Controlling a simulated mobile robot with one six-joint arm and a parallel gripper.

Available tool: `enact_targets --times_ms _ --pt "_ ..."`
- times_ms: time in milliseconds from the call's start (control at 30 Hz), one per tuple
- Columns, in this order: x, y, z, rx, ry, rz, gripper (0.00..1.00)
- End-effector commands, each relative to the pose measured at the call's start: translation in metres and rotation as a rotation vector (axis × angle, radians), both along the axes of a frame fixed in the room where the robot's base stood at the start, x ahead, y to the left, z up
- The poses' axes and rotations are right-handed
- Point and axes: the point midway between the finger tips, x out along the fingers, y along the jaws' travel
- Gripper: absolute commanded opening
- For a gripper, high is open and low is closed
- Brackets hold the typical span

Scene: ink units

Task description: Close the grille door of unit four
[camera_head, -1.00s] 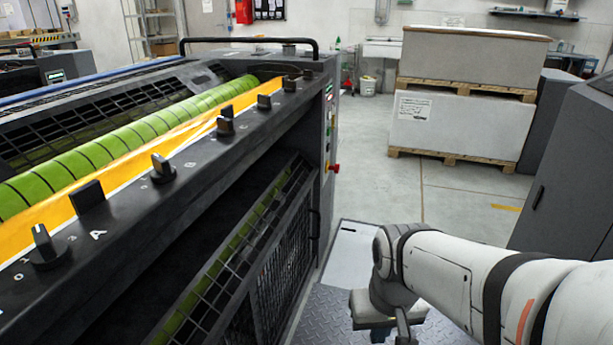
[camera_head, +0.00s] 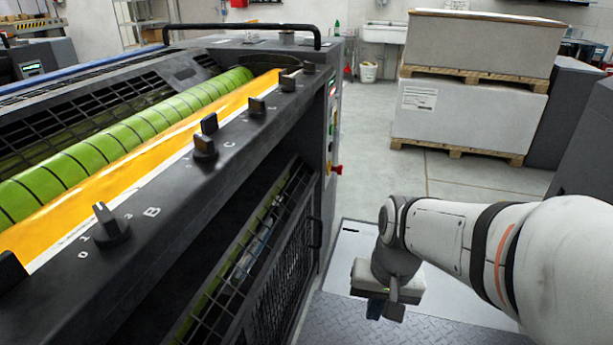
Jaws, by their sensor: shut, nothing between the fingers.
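A black grille door (camera_head: 283,282) is on the lower front of the dark printing unit (camera_head: 270,125). It leans outward at an angle, with a dark gap between it and the unit's body, so it stands open. Its dark handle (camera_head: 315,233) is at its far upper end. Its lower near part is cut off by the picture's edge. No unit number is legible. My gripper (camera_head: 384,309) is shut and empty, pointing down over the floor, to the right of the door and apart from it.
A red button (camera_head: 337,169) sits on the end panel. Tread plate (camera_head: 345,328) lies below my arm. Boxed pallets (camera_head: 465,120) stand behind on open floor.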

Motion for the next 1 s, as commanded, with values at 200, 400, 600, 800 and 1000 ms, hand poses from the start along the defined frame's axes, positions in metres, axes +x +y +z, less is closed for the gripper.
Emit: enact_targets --times_ms 200,400,600,800,1000 --pt "0.059 0.033 -0.012 0.246 0.260 -0.573 0.00" --pt "0.129 0.060 -0.031 0.447 0.584 -1.133 0.00" --pt "0.209 0.069 -0.060 0.604 0.985 -1.651 0.00" --pt "0.289 0.056 -0.103 0.719 1.480 -2.085 0.00" --pt "0.350 0.025 -0.156 -0.758 -1.953 2.266 0.00"
